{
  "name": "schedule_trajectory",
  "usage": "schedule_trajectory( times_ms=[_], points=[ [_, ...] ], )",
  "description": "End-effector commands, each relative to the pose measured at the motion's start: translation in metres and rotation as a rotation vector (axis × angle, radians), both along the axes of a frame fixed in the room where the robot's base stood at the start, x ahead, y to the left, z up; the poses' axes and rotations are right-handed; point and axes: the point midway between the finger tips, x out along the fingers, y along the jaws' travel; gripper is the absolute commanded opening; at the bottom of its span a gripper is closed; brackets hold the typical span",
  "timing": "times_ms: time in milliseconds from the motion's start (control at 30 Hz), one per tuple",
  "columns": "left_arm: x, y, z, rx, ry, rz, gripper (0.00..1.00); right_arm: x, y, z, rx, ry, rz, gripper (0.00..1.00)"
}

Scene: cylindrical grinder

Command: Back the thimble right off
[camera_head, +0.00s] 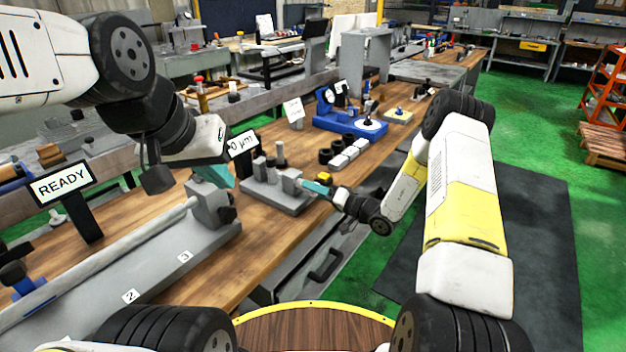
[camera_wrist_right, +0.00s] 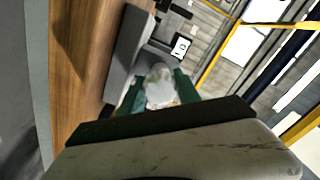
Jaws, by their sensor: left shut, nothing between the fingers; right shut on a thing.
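The thimble (camera_head: 292,181) is a pale rounded knob on the right end of a grey bench fixture (camera_head: 286,203) on the wooden bench. It also shows in the right wrist view as a whitish knob (camera_wrist_right: 160,84) between the teal fingers. My right gripper (camera_head: 312,187) is shut on the thimble, coming in from the right. My left gripper (camera_head: 213,174) is shut and empty, left of the fixture, by a grey block; the arm partly hides it. A small sign (camera_head: 243,143) reading "0 µm", its left part cut off, stands behind the fixture.
A long grey bed with a bar (camera_head: 130,245) and plates numbered 2 and 3 fills the front left. A READY sign (camera_head: 64,185) stands behind it. Black and white blocks (camera_head: 345,155) and a blue device (camera_head: 345,112) stand farther back. Bench wood right of the fixture is clear.

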Motion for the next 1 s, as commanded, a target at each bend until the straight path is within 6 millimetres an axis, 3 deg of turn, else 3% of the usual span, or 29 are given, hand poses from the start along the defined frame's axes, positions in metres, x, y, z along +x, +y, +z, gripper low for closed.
schedule_trajectory(
  times_ms=[500, 1000],
  points=[
    [0.0000, 0.0000, 0.0000, 0.000, 0.000, 0.000, 0.00, -0.0001, -0.0017, -0.0014, -0.184, -0.247, -0.002, 0.00],
    [0.0000, 0.0000, 0.0000, 0.000, 0.000, 0.000, 0.00, 0.0000, -0.0017, -0.0014, -0.211, -0.284, -0.002, 0.00]
  ],
)
